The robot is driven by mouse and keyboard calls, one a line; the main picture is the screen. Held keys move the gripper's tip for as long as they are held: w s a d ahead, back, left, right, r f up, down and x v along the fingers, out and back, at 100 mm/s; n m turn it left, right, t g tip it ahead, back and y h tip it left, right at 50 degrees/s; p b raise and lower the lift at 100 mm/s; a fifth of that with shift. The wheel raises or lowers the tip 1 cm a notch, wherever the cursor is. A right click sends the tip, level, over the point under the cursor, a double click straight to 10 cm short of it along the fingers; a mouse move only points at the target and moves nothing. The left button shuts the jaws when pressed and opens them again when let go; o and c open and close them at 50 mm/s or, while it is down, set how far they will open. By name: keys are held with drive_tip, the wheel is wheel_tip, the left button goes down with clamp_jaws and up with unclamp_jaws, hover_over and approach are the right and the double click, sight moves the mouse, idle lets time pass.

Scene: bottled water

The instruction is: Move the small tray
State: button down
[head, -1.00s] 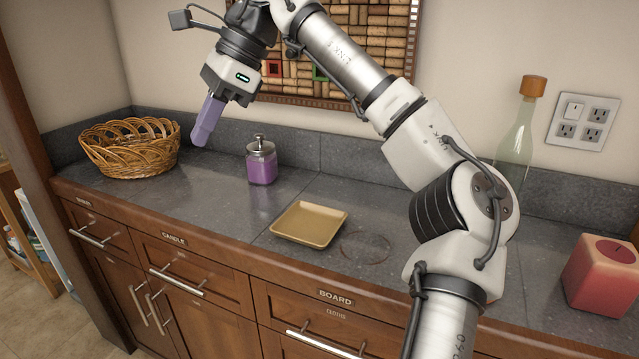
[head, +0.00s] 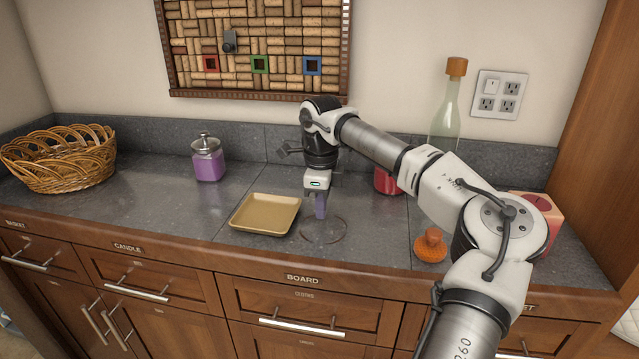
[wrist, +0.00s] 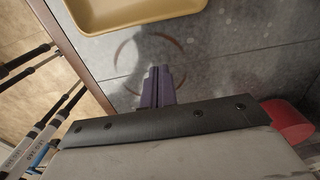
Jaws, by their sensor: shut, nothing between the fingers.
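The small tray (head: 265,213) is a shallow tan tray lying flat on the grey counter, near its front edge. It also shows at the top of the wrist view (wrist: 135,12). My gripper (head: 320,212) has purple fingers and points down just right of the tray, apart from it. Its fingers (wrist: 157,85) are together and empty in the wrist view. A thin brown ring mark (head: 323,230) lies on the counter beside the tray, by the fingertips.
A wicker basket (head: 60,160) and a purple jar (head: 208,160) stand to the left. A red object (head: 386,182), an orange knobbed object (head: 431,246), a glass bottle (head: 446,118) and a pink block (head: 540,215) are to the right. Counter between jar and tray is clear.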

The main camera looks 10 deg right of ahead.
sight(272, 216)
drive_tip(key=shift+f, duration=0.95)
drive_tip(key=a, duration=0.1)
drive_tip(key=a+p, duration=0.1)
drive_tip(key=shift+w+a+r, duration=0.2)
drive_tip(key=shift+w+a, duration=0.2)
drive_tip(key=shift+w+a+f, duration=0.1)
drive_tip(key=shift+w+a, duration=0.1)
drive_tip(key=shift+a, duration=0.4)
drive_tip(key=a, duration=0.2)
drive_tip(key=w+a+p, duration=0.1)
drive_tip(key=a, duration=0.1)
drive_tip(key=w+a, duration=0.1)
drive_tip(key=a, duration=0.2)
drive_tip(key=shift+w+p, duration=0.15)
drive_tip(key=shift+p, duration=0.2)
drive_tip(key=shift+d, duration=0.1)
